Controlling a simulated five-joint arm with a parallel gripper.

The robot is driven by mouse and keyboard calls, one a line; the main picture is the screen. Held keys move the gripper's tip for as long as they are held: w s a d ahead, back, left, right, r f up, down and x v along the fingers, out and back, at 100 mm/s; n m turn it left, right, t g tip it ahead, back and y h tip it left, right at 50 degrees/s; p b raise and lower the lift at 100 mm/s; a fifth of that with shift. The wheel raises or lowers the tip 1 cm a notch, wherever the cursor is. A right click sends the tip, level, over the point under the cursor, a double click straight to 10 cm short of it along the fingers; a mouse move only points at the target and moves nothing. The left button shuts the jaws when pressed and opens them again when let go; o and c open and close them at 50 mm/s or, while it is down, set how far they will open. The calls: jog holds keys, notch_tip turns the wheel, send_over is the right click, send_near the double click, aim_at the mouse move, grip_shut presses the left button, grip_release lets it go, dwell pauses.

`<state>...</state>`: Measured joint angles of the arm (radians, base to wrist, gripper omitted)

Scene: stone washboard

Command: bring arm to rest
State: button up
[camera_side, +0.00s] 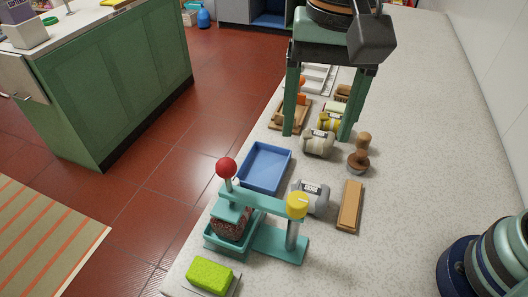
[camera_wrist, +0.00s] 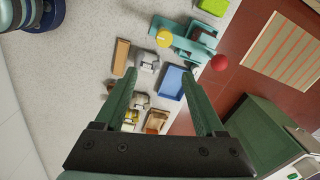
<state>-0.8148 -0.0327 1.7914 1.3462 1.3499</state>
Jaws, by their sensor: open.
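My gripper (camera_side: 317,136) hangs above the speckled stone counter (camera_side: 405,190), its two long green fingers wide apart and pointing down. In the wrist view my gripper (camera_wrist: 158,74) has nothing between its fingers. In the side view the fingers overlap small grey and yellow items behind them. Whether they touch anything is hard to tell, but the wrist view shows the counter items well below.
A teal press (camera_side: 270,242) with a red ball knob (camera_side: 226,168) stands near the front. Around it are a blue tray (camera_side: 265,166), a green sponge (camera_side: 210,273), a wooden block (camera_side: 350,205) and a stamp (camera_side: 360,157). The counter's right side is mostly clear.

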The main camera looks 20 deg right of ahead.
jog(key=w+d+f+n+t, duration=0.1)
jog(key=d+n+t, duration=0.1)
jog(key=d, duration=1.1)
jog(key=w+d+f+n+t, duration=0.1)
jog(key=w+d+n+t, duration=0.1)
jog(key=d, duration=1.1)
jog(key=shift+w+d+f+n+t, duration=0.3)
jog(key=shift+n+t, duration=0.4)
jog(key=shift+n, duration=0.4)
